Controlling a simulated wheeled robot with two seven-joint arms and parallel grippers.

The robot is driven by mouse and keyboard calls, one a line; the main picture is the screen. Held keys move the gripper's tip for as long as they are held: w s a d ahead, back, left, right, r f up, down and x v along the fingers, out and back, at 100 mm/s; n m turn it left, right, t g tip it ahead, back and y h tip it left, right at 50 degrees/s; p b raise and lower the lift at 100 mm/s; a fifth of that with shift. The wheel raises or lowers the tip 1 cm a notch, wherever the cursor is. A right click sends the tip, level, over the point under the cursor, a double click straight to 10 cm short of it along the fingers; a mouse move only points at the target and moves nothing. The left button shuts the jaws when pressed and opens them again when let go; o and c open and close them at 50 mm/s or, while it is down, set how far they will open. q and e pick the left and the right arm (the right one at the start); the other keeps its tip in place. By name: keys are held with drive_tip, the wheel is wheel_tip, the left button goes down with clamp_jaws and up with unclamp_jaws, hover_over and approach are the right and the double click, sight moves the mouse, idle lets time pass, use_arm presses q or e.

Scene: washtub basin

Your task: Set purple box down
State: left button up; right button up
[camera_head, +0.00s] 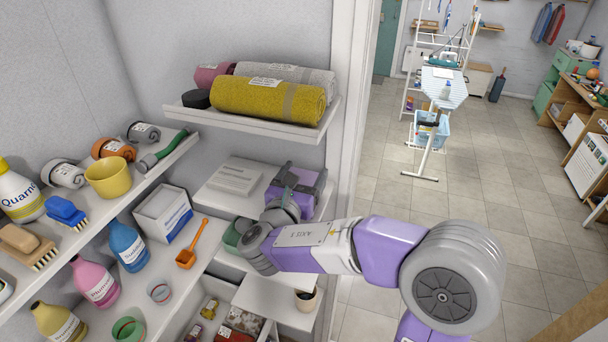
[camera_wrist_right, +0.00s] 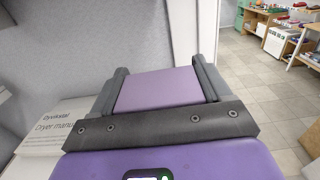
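The purple box (camera_head: 301,201) is at the right end of the middle shelf, under the towel shelf. My right gripper (camera_head: 301,182) is around the box, with a finger along each side. In the right wrist view the box's flat purple top (camera_wrist_right: 158,88) lies between the two dark fingers of the gripper (camera_wrist_right: 160,85), which appear to touch its sides. The box's underside is hidden, so I cannot tell whether it rests on the shelf. My left gripper is in neither view.
A white dryer manual box (camera_head: 235,178) lies left of the purple box; it also shows in the right wrist view (camera_wrist_right: 50,128). A shelf with rolled towels (camera_head: 270,100) hangs above. A green bowl (camera_head: 236,236) sits below-left. A door frame (camera_head: 350,100) stands close on the right.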

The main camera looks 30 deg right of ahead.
drive_tip(key=o, duration=0.4)
drive_tip(key=shift+r, duration=0.1)
drive_tip(key=shift+a+r, duration=0.1)
drive_tip(key=shift+a, duration=0.1)
drive_tip(key=b+v, duration=0.1)
drive_tip(key=v, duration=1)
drive_tip(key=shift+s+a+b, duration=0.2)
drive_tip(key=shift+s+b, duration=0.15)
